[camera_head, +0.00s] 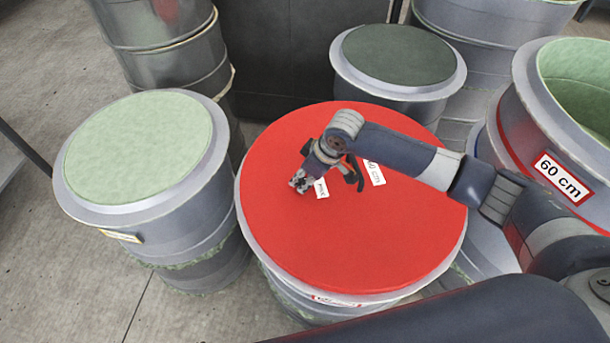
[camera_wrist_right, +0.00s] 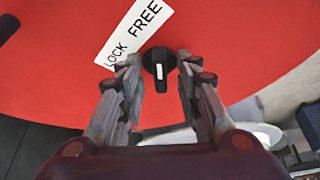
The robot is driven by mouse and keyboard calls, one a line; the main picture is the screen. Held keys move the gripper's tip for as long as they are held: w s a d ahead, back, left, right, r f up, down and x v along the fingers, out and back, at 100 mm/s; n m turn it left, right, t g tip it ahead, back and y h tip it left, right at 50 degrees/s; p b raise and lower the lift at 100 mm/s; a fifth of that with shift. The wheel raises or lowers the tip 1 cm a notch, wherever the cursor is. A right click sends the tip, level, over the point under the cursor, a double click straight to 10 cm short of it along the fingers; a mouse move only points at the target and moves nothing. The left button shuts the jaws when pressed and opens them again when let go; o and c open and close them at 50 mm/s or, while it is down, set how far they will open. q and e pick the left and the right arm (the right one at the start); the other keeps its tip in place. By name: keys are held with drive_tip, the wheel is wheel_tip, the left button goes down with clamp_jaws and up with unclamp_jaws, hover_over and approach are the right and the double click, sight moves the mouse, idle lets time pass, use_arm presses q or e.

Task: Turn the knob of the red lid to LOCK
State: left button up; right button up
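The red lid (camera_head: 330,240) lies flat on a grey drum in the middle of the head view; it also fills much of the right wrist view (camera_wrist_right: 240,40). A small black knob (camera_wrist_right: 158,64) with a white pointer line stands on the lid. The pointer line is nearly upright in that picture. A white label (camera_wrist_right: 133,33) reading LOCK and FREE lies just beyond the knob. My right gripper (camera_wrist_right: 159,75) is open, with one finger on each side of the knob and gaps visible. In the head view, my right gripper (camera_head: 300,184) hides the knob. My left gripper is out of view.
A drum with a pale green top (camera_head: 140,145) stands close on the left. A dark green-topped drum (camera_head: 398,55) stands behind. A large open mould marked 60 cm (camera_head: 562,178) is at the right. A second white label (camera_head: 374,172) lies on the lid.

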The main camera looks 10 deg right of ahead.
clamp_jaws()
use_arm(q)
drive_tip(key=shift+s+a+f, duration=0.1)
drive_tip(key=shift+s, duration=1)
